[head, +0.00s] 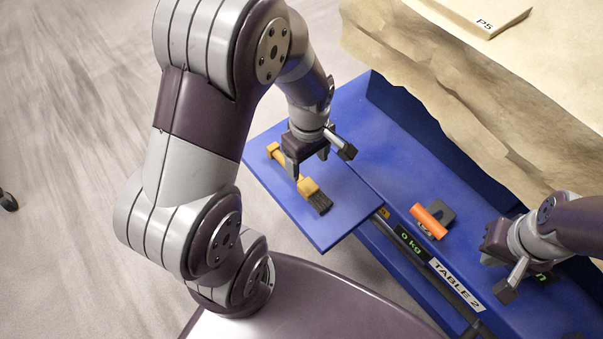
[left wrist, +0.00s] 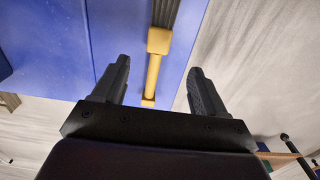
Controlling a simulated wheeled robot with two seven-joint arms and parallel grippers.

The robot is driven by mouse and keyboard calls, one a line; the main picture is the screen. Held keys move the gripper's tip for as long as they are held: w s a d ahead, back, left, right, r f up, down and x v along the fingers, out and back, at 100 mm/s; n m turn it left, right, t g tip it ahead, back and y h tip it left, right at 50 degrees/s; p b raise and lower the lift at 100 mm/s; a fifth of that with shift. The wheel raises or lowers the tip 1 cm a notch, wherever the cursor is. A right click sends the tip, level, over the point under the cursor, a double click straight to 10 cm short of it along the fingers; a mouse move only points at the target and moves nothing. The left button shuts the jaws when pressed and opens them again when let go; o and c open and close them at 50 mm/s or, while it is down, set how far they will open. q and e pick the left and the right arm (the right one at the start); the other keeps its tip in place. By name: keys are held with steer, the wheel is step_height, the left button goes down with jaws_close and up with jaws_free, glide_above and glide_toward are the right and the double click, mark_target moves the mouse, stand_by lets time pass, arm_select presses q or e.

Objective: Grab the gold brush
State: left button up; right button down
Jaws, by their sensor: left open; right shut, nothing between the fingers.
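The gold brush (head: 310,187) lies on the blue side shelf of the table, its dark bristles toward the lower right in the head view. In the left wrist view the brush (left wrist: 154,70) runs lengthwise, with its gold handle between the two fingers. My left gripper (head: 307,172) is open above the brush handle, and part of the handle is hidden behind it. It also shows in the left wrist view (left wrist: 152,90). I cannot tell the exact height gap. My right gripper (head: 490,262) is shut and empty over the right part of the blue table.
An orange-handled tool (head: 428,221) lies on the blue table (head: 375,125) between the grippers. A "0 kg" display and "TABLE 2" label (head: 457,284) line the front edge. A tan rock-like block (head: 470,95) stands behind, with a "P5" slab (head: 485,15).

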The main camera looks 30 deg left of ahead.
arm_select(q)
steer(key=b, duration=0.2)
glide_above(306, 183)
steer(key=f, duration=0.5)
steer(key=shift+s+d+f, duration=0.1)
steer(key=shift+d+f, duration=0.15)
steer(key=shift+f, duration=0.05)
steer(key=f+b, duration=0.1)
steer(key=f, duration=0.1)
steer(key=f+b, duration=0.1)
steer(key=f, duration=0.2)
steer(key=shift+a+f, duration=0.2)
steer(key=shift+f, duration=0.05)
steer(key=shift+r, duration=0.15)
arm_select(e)
step_height(306, 183, down, 5)
steer(key=shift+w+f, duration=0.15)
arm_select(q)
steer(key=c, duration=1.1)
